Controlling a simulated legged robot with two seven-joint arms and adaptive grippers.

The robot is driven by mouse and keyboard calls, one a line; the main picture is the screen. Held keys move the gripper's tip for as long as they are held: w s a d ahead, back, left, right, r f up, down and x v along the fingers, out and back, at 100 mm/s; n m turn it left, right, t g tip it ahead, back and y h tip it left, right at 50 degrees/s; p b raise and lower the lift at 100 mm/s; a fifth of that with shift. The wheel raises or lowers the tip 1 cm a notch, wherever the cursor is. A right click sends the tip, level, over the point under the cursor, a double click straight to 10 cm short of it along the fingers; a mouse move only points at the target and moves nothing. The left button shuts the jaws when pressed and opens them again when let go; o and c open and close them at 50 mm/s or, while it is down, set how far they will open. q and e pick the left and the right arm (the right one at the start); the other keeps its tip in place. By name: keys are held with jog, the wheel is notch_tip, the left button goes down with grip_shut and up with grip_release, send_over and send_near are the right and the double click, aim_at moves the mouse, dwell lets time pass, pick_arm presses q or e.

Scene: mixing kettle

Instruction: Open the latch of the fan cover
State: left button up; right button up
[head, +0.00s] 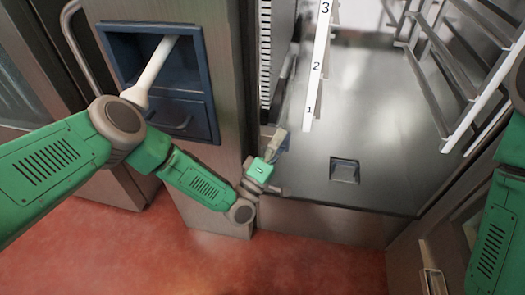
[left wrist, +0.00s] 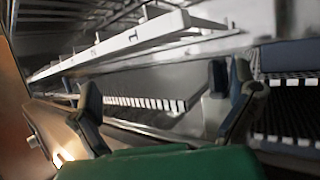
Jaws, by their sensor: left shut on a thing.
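The fan cover appears to be the upright slotted panel (head: 265,55) at the left inner wall of the open cabinet. Its slotted strip also shows in the left wrist view (left wrist: 145,102). My left gripper (head: 277,143) is at the lower end of this panel, by the cabinet's front left edge. In the left wrist view its two fingers (left wrist: 158,98) stand apart, with the panel's edge between them. It is shut on the panel's edge; the exact contact is hard to make out. I cannot pick out the latch. My right gripper is out of view.
A white numbered rack rail (head: 318,65) stands close right of my left gripper. Wire racks (head: 440,75) line the cabinet's right side. The metal cabinet floor (head: 375,140) has a small square drain (head: 344,171).

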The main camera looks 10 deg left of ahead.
pick_arm(q)
jog(key=shift+s+a+r+p, duration=0.3)
jog(key=shift+s+r+p, duration=0.2)
jog(key=shift+s, duration=0.2)
jog(key=shift+s+a+r+p, duration=0.35)
jog(key=shift+s+r, duration=0.1)
jog(key=shift+s, duration=0.25)
jog(key=shift+s+r, duration=0.15)
jog(key=shift+s, duration=0.2)
jog(key=c, duration=0.8)
jog(key=shift+p+v, duration=0.4)
jog(key=shift+v, duration=0.4)
jog(key=shift+c, duration=1.3)
jog(key=s+a+p, duration=0.3)
jog(key=s, duration=0.6)
jog(key=shift+a+p, duration=0.3)
jog(key=shift+a, duration=0.05)
